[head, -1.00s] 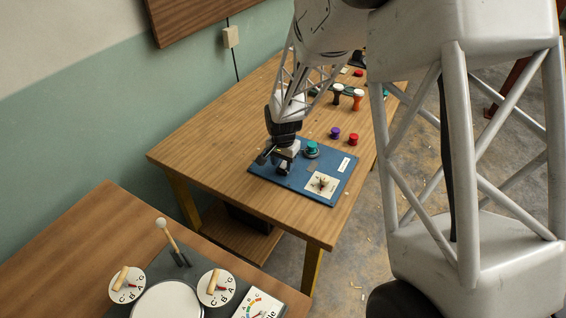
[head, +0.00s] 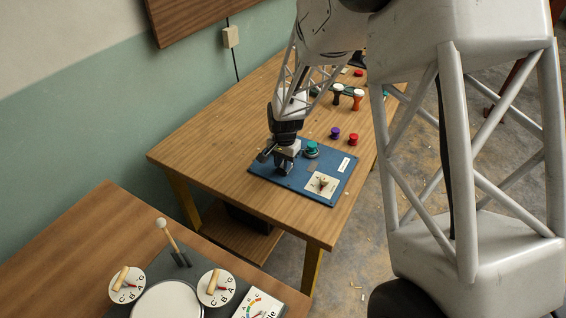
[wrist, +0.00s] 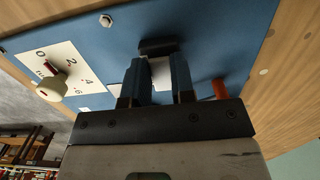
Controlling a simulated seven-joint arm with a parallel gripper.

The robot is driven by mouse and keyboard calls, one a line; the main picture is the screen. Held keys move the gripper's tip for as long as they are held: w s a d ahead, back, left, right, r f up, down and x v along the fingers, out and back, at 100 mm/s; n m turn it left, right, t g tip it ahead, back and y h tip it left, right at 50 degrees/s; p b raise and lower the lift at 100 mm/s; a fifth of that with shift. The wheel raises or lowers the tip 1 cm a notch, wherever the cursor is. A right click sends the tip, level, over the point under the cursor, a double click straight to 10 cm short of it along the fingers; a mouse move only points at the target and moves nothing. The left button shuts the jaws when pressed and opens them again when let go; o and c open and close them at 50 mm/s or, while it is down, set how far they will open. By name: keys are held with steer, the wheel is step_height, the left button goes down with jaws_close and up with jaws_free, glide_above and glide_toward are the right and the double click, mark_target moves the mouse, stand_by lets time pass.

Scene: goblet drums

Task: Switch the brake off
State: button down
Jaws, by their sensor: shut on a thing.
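A blue panel (head: 275,178) lies on the wooden table, with my gripper (head: 285,171) low over its left part. In the wrist view my gripper (wrist: 158,75) has its two fingers close together, shut on a small part at the panel. A dark block (wrist: 158,46) shows at the fingertips, and a pale patch shows between the fingers. The fingers hide most of the held part, so I cannot tell whether it is the brake switch or which way it is set.
A teal knob (head: 311,147) and a dial with a white numbered card (head: 321,187) are on the panel right of my gripper. Purple (head: 335,133) and red (head: 353,139) knobs stand behind. A second table with a drum (head: 168,302) is in front.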

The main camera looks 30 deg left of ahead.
steer(key=shift+w+g, duration=0.1)
steer(key=shift+g, duration=0.2)
steer(key=c, duration=1)
jaws_free()
steer(key=shift+o, duration=0.2)
steer(key=shift+r, duration=0.1)
steer(key=shift+w+r, duration=0.2)
steer(key=shift+r, duration=1.75)
steer(key=shift+w+r, duration=0.2)
steer(key=shift+r, duration=1.7)
